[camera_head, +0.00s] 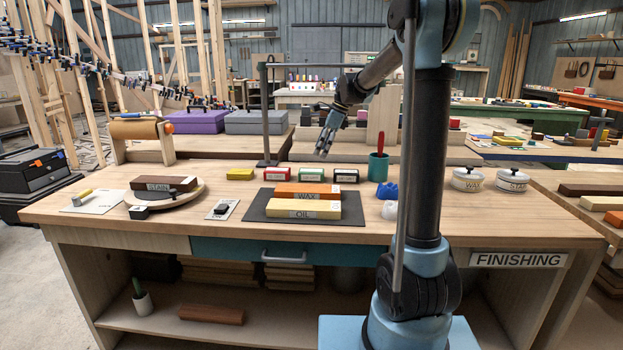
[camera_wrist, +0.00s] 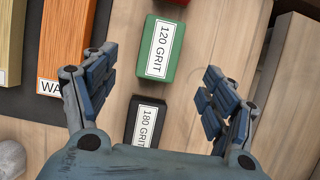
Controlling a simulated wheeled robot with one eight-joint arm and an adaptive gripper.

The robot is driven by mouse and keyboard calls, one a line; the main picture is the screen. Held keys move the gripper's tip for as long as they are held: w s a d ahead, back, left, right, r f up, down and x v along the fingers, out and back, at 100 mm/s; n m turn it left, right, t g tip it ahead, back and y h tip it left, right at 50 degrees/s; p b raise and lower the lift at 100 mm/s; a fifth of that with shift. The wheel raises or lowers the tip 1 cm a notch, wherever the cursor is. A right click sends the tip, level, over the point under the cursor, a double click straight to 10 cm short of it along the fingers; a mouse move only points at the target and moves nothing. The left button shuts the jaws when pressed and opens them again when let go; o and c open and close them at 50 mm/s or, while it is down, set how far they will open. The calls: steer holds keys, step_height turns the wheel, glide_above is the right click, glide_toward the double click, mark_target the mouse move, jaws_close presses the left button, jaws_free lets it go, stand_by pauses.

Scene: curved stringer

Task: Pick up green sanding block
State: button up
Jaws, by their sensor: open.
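The green sanding block (camera_wrist: 157,50) shows in the wrist view, with a white label reading 120 GRIT. It lies on the wooden bench top, ahead of my gripper and between the lines of its fingers. In the head view the green block (camera_head: 310,175) sits in a row of blocks at the back of the bench. My gripper (camera_wrist: 146,92) is open and empty, its fingers spread wide on either side. In the head view my gripper (camera_head: 325,142) hangs above the row, apart from the blocks.
A black 180 GRIT block (camera_wrist: 147,122) lies close to the green one. A red block (camera_head: 346,176) and a yellow block (camera_head: 240,174) are in the same row. A dark mat (camera_head: 256,209) with labelled wood pieces lies in front. A green cup (camera_head: 379,170) stands to the right.

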mark_target(312, 170)
steer(key=x, duration=0.5)
steer(key=shift+s, duration=0.1)
steer(key=shift+x, duration=2.7)
steer(key=shift+f, duration=0.2)
steer(key=c, duration=1.3)
